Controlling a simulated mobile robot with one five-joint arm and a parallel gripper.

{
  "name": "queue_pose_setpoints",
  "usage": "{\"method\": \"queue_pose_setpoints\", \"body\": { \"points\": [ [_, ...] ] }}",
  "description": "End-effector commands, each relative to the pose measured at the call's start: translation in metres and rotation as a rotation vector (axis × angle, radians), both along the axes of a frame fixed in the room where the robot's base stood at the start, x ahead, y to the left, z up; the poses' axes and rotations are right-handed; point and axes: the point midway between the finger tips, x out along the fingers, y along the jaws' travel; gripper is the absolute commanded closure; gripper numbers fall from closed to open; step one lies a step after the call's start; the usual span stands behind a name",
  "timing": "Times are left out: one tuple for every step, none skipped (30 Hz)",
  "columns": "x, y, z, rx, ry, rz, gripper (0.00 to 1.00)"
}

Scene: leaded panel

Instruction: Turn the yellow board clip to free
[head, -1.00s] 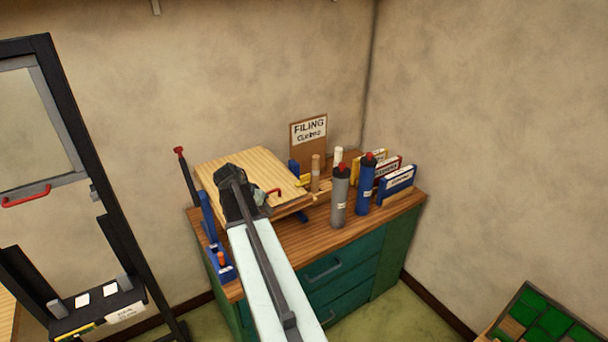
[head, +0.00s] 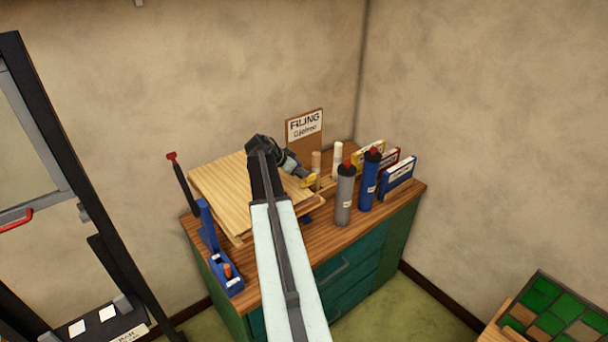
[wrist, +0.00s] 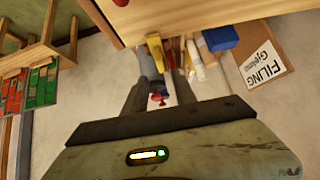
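The yellow board clip (head: 311,181) is at the right edge of the pale wooden board (head: 222,190) on the bench. My gripper (head: 302,177) reaches over the board from the left, with its tips at the clip. In the wrist view the yellow clip (wrist: 158,52) shows between the far ends of my two grey fingers (wrist: 160,68). The fingers stand apart. Whether either finger touches the clip cannot be told. My gripper and wrist hide part of the clip and the board's far right corner.
Grey (head: 345,198) and blue (head: 369,180) red-tipped tubes stand close to the right of the clip. Wooden (head: 316,165) and white (head: 337,160) dowels stand behind. A blue holder (head: 226,271) is at the bench's front left. A filing sign (head: 304,127) stands at the back.

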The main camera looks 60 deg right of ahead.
Motion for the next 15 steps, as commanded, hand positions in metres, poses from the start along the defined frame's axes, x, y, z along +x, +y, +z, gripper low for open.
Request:
{"method": "queue_pose_setpoints", "body": {
  "points": [
    [0.0, -0.001, -0.002, 0.0, 0.0, 0.0, 0.67],
    [0.0, -0.002, -0.004, 0.0, 0.0, 0.0, 0.67],
    [0.0, -0.004, -0.006, 0.0, 0.0, 0.0, 0.67],
    [-0.001, -0.006, -0.009, 0.0, 0.0, 0.0, 0.67],
    [-0.001, -0.008, -0.012, 0.001, -0.001, 0.001, 0.67],
    [-0.002, -0.012, -0.017, 0.001, -0.001, 0.001, 0.67],
    [-0.003, -0.015, -0.021, 0.001, -0.001, 0.001, 0.67],
    [-0.004, -0.019, -0.026, 0.001, 0.0, 0.0, 0.67],
    [-0.005, -0.024, -0.032, 0.001, 0.0, 0.0, 0.67],
    [-0.006, -0.028, -0.036, 0.001, 0.0, 0.0, 0.67],
    [-0.007, -0.032, -0.041, 0.001, 0.0, 0.0, 0.67],
    [-0.009, -0.037, -0.046, 0.002, -0.001, 0.0, 0.67],
    [-0.01, -0.041, -0.05, 0.002, -0.001, 0.0, 0.67],
    [-0.011, -0.044, -0.053, 0.002, -0.001, 0.0, 0.67],
    [-0.012, -0.048, -0.056, 0.001, -0.001, 0.001, 0.67]
  ]
}}
